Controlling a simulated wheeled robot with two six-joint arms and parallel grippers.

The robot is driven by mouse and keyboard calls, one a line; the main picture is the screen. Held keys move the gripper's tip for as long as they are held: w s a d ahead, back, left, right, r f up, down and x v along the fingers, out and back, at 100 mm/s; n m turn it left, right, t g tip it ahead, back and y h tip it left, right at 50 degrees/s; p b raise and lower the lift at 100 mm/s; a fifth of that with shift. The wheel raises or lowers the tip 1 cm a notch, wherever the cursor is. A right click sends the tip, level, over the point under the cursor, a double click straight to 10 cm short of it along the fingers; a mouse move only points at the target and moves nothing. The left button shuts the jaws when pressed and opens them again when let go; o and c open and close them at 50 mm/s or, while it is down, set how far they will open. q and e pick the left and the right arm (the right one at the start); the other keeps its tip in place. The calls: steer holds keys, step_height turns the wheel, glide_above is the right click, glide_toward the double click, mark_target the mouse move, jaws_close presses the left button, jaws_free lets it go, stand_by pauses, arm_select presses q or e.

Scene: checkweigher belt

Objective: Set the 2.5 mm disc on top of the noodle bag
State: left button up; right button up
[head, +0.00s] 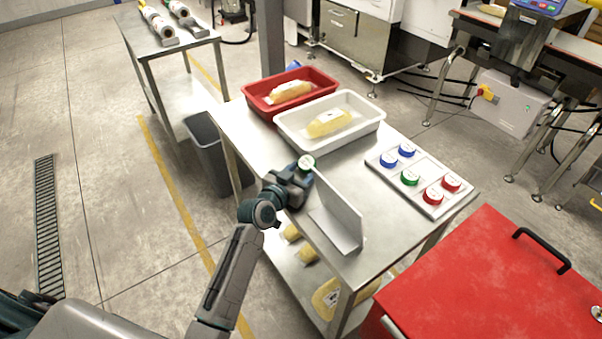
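My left gripper (299,174) is over the steel table, at the near end of the white tray. It appears shut on a green disc (306,161) with a white top, held upright-facing above the table. The print on the disc is too small to read, so I cannot confirm its size. A yellow noodle bag (330,123) with a white label lies in the white tray (367,127), beyond the gripper. Another yellow bag (291,91) lies in the red tray (257,102) behind. My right gripper is out of view.
A disc board (433,171) holds blue, green and red discs at the table's right. A bent metal plate (338,212) stands just right of the gripper. A red cabinet (490,285) is at lower right. More yellow bags (330,295) lie on the lower shelf.

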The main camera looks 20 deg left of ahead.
arm_select(q)
steer(key=o, duration=0.3)
steer(key=shift+s+r, duration=0.1)
steer(key=shift+r, duration=0.2)
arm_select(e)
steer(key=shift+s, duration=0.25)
arm_select(q)
steer(key=shift+s, duration=0.1)
